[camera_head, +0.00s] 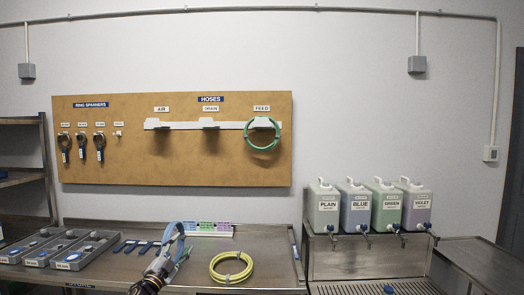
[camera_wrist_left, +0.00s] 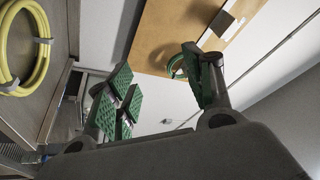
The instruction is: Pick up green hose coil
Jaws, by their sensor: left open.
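The green hose coil (camera_head: 262,148) hangs on the peg under the FEED label on the brown pegboard (camera_head: 200,170). In the left wrist view a part of the green coil (camera_wrist_left: 176,68) shows far off, beyond the fingers and partly hidden by one of them. My left gripper (camera_head: 176,240) is low in front of the bench, below and to the left of the coil and well apart from it. Its green-padded fingers (camera_wrist_left: 160,85) are spread in the left wrist view with nothing between them. My right gripper is out of view.
A yellow hose coil (camera_head: 231,267) lies on the metal bench (camera_head: 290,268), right of my left gripper; it also shows in the wrist view (camera_wrist_left: 42,60). Grey trays (camera_head: 60,250) are at left. Several jugs (camera_head: 360,207) stand at right. The AIR and DRAIN pegs are empty.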

